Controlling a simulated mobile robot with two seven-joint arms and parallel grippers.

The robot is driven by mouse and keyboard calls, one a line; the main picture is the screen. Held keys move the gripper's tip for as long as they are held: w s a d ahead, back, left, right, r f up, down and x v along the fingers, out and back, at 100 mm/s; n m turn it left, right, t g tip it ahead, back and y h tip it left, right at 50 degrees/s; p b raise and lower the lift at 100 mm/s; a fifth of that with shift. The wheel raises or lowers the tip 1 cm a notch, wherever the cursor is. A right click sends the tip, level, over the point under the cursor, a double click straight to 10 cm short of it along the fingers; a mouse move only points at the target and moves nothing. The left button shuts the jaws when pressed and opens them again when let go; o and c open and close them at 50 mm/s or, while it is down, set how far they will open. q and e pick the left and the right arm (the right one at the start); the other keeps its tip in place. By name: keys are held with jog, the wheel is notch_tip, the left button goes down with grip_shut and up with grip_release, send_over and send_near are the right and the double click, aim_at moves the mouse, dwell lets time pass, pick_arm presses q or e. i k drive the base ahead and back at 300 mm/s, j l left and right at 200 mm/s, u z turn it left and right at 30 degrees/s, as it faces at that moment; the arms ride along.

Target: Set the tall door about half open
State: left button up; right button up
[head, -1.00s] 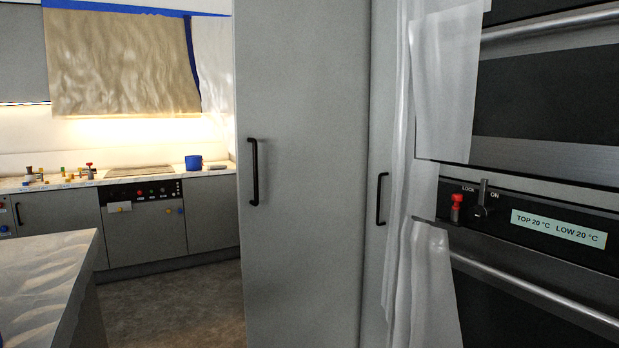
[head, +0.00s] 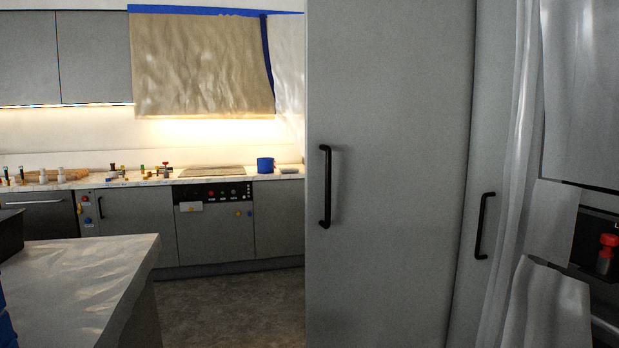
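A tall grey door (head: 395,120) fills the middle right of the head view. It has a black vertical bar handle (head: 325,186) near its left edge. A second tall grey panel (head: 478,110) with its own black handle (head: 484,225) stands just right of it. I cannot tell for sure from this view whether the tall door is shut or ajar. Neither of my grippers is in view, and nothing touches either handle.
An island worktop (head: 80,280) juts in at lower left. Clear floor (head: 235,300) lies between it and the tall door. Translucent sheeting (head: 512,180) hangs at the right, partly over the ovens. A counter with a blue pot (head: 265,164) runs along the back.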

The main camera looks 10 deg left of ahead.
aim_at(389, 84)
jog(key=i+l+u, duration=0.2)
jog(key=i, duration=0.3)
jog(key=i+l+u, duration=0.25)
jog(key=i, duration=0.25)
